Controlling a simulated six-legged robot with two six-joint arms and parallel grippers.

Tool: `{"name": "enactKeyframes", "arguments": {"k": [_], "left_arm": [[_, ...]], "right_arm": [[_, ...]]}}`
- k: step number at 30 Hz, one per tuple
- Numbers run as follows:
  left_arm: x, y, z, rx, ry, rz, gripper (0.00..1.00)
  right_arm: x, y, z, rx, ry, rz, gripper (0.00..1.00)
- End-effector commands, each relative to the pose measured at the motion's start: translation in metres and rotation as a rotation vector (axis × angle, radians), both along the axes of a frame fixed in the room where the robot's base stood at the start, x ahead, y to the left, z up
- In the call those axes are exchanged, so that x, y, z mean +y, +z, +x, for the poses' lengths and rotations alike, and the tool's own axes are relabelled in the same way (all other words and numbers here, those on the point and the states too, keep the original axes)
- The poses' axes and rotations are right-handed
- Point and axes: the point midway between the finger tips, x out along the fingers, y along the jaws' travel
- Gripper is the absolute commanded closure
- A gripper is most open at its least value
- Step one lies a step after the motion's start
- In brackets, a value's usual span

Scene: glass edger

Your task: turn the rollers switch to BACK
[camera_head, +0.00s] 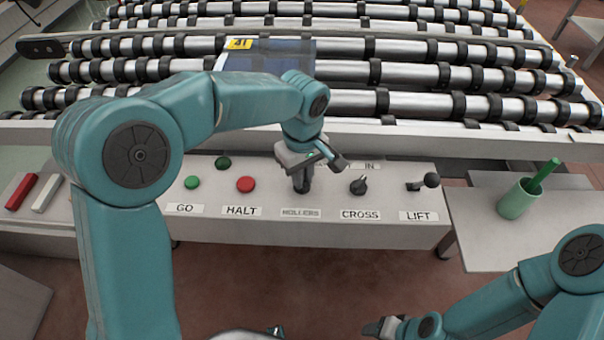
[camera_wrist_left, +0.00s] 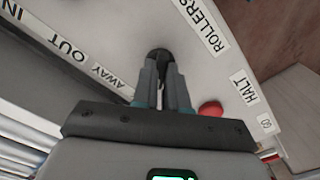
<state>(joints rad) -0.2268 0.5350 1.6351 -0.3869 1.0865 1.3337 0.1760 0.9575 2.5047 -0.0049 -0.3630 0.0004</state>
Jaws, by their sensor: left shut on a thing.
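The rollers switch (camera_wrist_left: 159,54) is a black knob on the pale control panel, above the ROLLERS label (camera_head: 300,213). My left gripper (camera_head: 302,184) reaches down over the panel and is shut on this knob. In the left wrist view both fingers (camera_wrist_left: 165,80) close around it. The gripper hides most of the knob in the head view, so I cannot read which way it points. An AWAY label (camera_wrist_left: 108,77) shows beside it in the wrist view; no BACK label is visible. My right gripper (camera_head: 378,327) is low at the bottom, away from the panel, its jaws unclear.
Left of the switch are the red HALT button (camera_head: 245,184) and green GO button (camera_head: 192,182). Right of it are the CROSS knob (camera_head: 358,186) and LIFT lever (camera_head: 430,181). A green cup (camera_head: 518,200) stands on the right side table. Rollers (camera_head: 430,77) lie behind the panel.

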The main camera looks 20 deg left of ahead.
Motion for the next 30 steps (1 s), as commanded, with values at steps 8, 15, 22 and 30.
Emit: {"name": "enactKeyframes", "arguments": {"k": [8,15,22,30], "left_arm": [[0.001,0.002,0.002,-0.006,0.004,0.000,1.00],[0.001,0.001,0.001,-0.004,0.002,0.000,0.62],[0.000,0.008,0.001,-0.005,0.002,0.000,0.62],[0.000,0.070,0.002,-0.010,0.002,-0.002,0.62]], "right_arm": [[0.000,0.000,0.000,0.000,0.000,0.000,0.41],[0.000,0.000,0.000,0.000,0.000,0.000,0.41],[0.000,0.001,0.000,0.000,0.000,0.000,0.41],[0.000,0.004,0.000,0.000,0.000,0.000,0.41]]}}
